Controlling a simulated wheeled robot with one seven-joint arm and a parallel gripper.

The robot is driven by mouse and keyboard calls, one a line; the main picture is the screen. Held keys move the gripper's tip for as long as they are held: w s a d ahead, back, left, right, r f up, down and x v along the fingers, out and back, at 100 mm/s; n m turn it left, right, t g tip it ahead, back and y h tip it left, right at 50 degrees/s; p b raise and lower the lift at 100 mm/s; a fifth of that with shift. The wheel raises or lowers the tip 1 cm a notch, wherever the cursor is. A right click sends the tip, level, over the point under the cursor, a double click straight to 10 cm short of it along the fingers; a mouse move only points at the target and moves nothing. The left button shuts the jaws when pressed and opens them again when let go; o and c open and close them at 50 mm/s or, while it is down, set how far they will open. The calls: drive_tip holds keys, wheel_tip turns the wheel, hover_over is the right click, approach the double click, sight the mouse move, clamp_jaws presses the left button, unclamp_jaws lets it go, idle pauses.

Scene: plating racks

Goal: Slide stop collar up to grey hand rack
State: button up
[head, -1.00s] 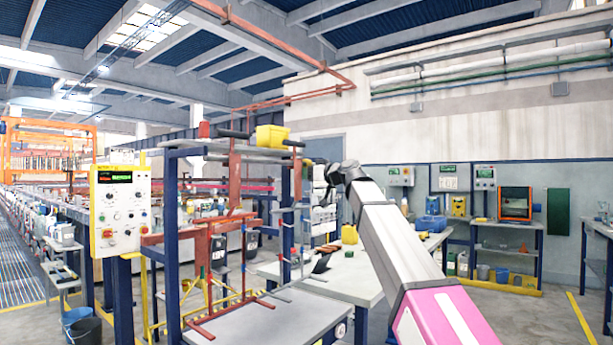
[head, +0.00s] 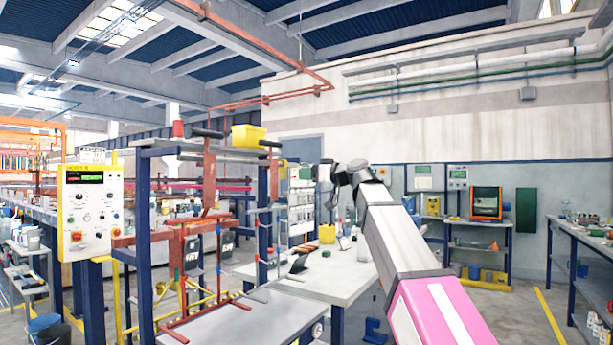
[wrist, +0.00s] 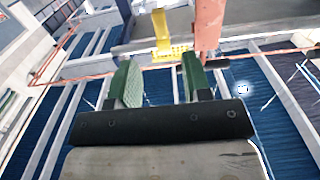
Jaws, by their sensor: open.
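A slim grey rack (head: 281,238) hangs at the right side of the blue-posted stand, in front of the workbench. I cannot make out the stop collar in either view; it is too small or hidden. My gripper (head: 328,190) is small and dark in the head view, raised to the right of the grey rack and apart from it. In the wrist view my gripper (wrist: 160,82) has its two green-padded fingers spread, with nothing between them.
A larger red rack (head: 188,265) hangs in the stand (head: 144,200). A worktable (head: 330,275) stands behind. A control box (head: 88,210) is at left.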

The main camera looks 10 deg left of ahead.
drive_tip(key=shift+w, duration=0.15)
drive_tip(key=c, duration=0.6)
drive_tip(key=w+m+g, duration=0.2)
drive_tip(key=w+g, duration=0.1)
drive_tip(key=w+m+g, duration=0.2)
drive_tip(key=w+g, duration=0.1)
drive_tip(key=w, duration=0.1)
drive_tip(key=shift+w+a+m+y, duration=0.1)
drive_tip(key=shift+w+m+y, duration=0.15)
drive_tip(key=shift+m+y, duration=0.15)
clamp_jaws()
drive_tip(key=w+d+m+g, duration=0.4)
drive_tip(key=w+g, duration=0.2)
drive_tip(key=g, duration=0.2)
approach(283, 173)
drive_tip(key=w+a, duration=0.3)
drive_tip(key=a, duration=0.2)
drive_tip(key=shift+s+a+h, duration=0.2)
drive_tip(key=shift+s+a, duration=0.2)
drive_tip(key=shift+s, duration=0.45)
drive_tip(key=shift+s+a+h, duration=0.2)
drive_tip(key=shift+s+a, duration=0.15)
drive_tip(key=shift+s, duration=0.45)
